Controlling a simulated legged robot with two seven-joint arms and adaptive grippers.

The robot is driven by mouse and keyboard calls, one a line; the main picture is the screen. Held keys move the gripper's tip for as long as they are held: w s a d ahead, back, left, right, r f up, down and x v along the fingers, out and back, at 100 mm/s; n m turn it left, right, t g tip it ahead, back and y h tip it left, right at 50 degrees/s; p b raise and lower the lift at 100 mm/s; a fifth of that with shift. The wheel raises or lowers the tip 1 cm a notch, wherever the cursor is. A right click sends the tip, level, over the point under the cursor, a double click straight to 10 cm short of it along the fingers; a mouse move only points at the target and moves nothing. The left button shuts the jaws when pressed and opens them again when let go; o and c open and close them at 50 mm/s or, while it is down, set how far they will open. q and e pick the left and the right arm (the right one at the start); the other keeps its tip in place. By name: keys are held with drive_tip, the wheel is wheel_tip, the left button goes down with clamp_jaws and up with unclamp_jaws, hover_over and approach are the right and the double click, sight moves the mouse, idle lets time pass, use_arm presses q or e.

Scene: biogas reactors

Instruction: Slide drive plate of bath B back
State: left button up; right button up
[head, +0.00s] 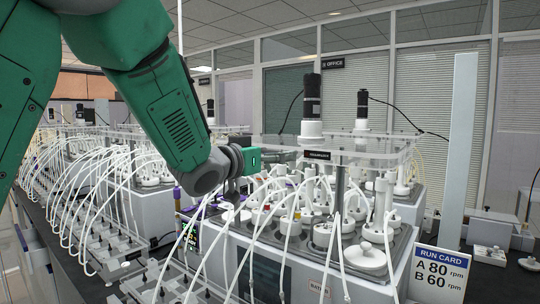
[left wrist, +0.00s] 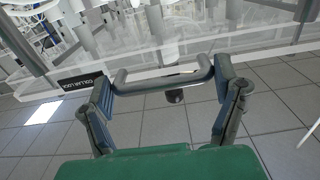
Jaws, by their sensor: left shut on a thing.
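The drive plate (head: 375,150) is a clear slab above the near bath (head: 375,275), with a dark label on its edge. Its motor (head: 311,100) stands upright on a white collar. In the left wrist view, the clear plate (left wrist: 150,58) carries a grey bar handle (left wrist: 160,84) on its edge. My left gripper (left wrist: 163,78) is shut on this handle, with one finger at each end. In the head view my left gripper (head: 268,157) is at the plate's left end, its fingers hard to make out. My right gripper is in neither view.
Several white tubes (head: 290,225) arch from the bottles in the bath towards the left. A run card (head: 438,275) reading A 80 rpm, B 60 rpm stands at the front right. A grey upright post (head: 459,150) is behind it. Tiled floor (left wrist: 150,130) shows below the handle.

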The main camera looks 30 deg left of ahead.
use_arm(q)
drive_tip(key=w+p, duration=0.1)
drive_tip(key=w, duration=0.3)
drive_tip(key=w+p, duration=0.1)
drive_tip(key=w, duration=0.4)
drive_tip(key=w+d+p, duration=0.1)
drive_tip(key=w, duration=0.3)
drive_tip(key=shift+w, duration=0.2)
drive_tip(key=o, duration=1.5)
drive_tip(key=shift+w+d, duration=0.1)
